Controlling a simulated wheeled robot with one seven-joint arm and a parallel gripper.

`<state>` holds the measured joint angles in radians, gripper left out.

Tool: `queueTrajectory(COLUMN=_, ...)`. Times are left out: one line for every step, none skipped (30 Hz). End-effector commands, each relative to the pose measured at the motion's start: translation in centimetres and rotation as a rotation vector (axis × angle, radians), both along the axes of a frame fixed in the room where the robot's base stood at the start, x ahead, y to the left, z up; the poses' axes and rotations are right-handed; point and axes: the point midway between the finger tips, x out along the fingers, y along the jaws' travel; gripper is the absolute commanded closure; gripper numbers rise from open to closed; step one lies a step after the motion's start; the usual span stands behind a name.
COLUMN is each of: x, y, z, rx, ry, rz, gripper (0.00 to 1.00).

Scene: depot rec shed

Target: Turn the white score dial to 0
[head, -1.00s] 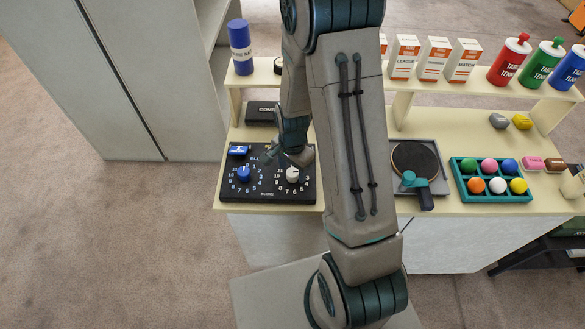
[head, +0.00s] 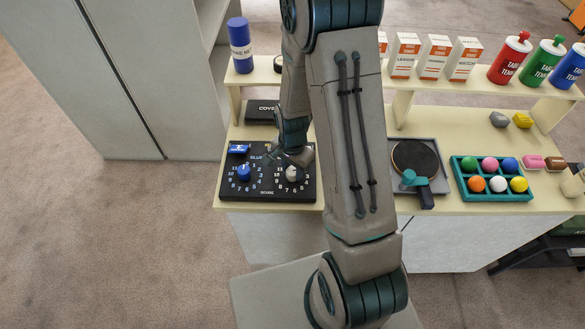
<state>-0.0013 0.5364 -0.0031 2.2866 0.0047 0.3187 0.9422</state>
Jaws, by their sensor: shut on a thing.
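The black score board (head: 262,194) lies on the left part of the cream table. It has a blue dial (head: 244,171) on its left and a white dial (head: 292,173) on its right, each inside a ring of numbers. My gripper (head: 290,164) is at the white dial from behind and above, shut on it. My gripper hides the top of the white dial's ring, and I cannot make out which number the dial points to.
A black box marked COVE (head: 262,111) lies behind the board. A paddle (head: 416,165) on a grey tray and a teal tray of coloured balls (head: 458,185) are right of my arm. A raised shelf (head: 470,87) at the back carries white boxes, bottles and a blue canister (head: 240,46).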

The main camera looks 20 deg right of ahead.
Motion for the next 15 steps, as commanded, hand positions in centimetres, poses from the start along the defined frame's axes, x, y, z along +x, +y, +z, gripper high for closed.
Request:
queueTrajectory(x=0.0, y=-0.01, z=-0.15, rx=0.0, ry=0.0, rz=0.021, gripper=0.89)
queueTrajectory(x=0.0, y=-0.01, z=-0.17, rx=0.0, ry=0.0, rz=0.035, gripper=0.89)
queueTrajectory(x=0.01, y=-0.02, z=-0.18, rx=0.001, ry=-0.001, rz=0.059, gripper=0.89)
queueTrajectory(x=0.03, y=-0.02, z=-0.19, rx=0.0, ry=-0.001, rz=0.077, gripper=0.89)
queueTrajectory(x=0.04, y=-0.02, z=-0.21, rx=0.0, ry=-0.002, rz=0.099, gripper=0.89)
queueTrajectory(x=0.04, y=-0.02, z=-0.23, rx=0.0, ry=-0.002, rz=0.129, gripper=0.89)
queueTrajectory(x=0.04, y=-0.02, z=-0.25, rx=0.0, ry=-0.002, rz=0.152, gripper=0.89)
queueTrajectory(x=0.03, y=-0.02, z=-0.27, rx=0.0, ry=-0.001, rz=0.177, gripper=0.89)
queueTrajectory(x=0.03, y=0.0, z=-0.27, rx=0.0, ry=-0.001, rz=0.213, gripper=0.89)
queueTrajectory(x=0.04, y=0.01, z=-0.27, rx=0.0, ry=-0.002, rz=0.242, gripper=0.89)
queueTrajectory(x=0.05, y=0.01, z=-0.26, rx=0.0, ry=-0.003, rz=0.27, gripper=0.89)
queueTrajectory(x=0.05, y=0.01, z=-0.27, rx=0.0, ry=-0.002, rz=0.309, gripper=0.89)
queueTrajectory(x=0.04, y=0.0, z=-0.27, rx=0.001, ry=-0.002, rz=0.336, gripper=0.89)
queueTrajectory(x=0.02, y=-0.01, z=-0.27, rx=0.0, ry=-0.001, rz=0.364, gripper=0.89)
queueTrajectory(x=0.02, y=-0.03, z=-0.25, rx=0.001, ry=-0.002, rz=0.402, gripper=0.89)
